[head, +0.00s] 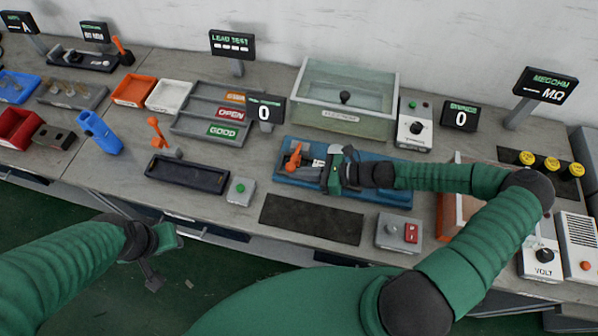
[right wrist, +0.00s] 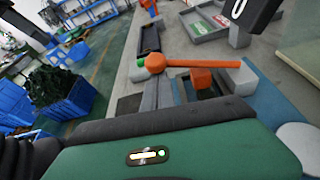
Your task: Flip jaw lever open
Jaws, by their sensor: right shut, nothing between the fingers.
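The orange jaw lever (head: 293,157) is on the blue fixture (head: 398,195) in the middle of the bench. In the right wrist view the lever (right wrist: 205,63) lies roughly level, with its round knob at the left end. An orange block shows below it. My right gripper (head: 318,170) is over the blue fixture, just right of the lever. Its grey fingers (right wrist: 172,92) are shut and empty close under the knob; whether they touch it is unclear. My left gripper (head: 152,272) hangs in front of the bench edge, away from the fixture; its finger gap is unclear.
A long dark tray (head: 187,175) and a green-button box (head: 240,191) stand left of the fixture. A black mat (head: 312,220) and a red-switch box (head: 399,234) lie in front. A clear glass-like tank (head: 345,95) stands behind, near the counter display (head: 265,112).

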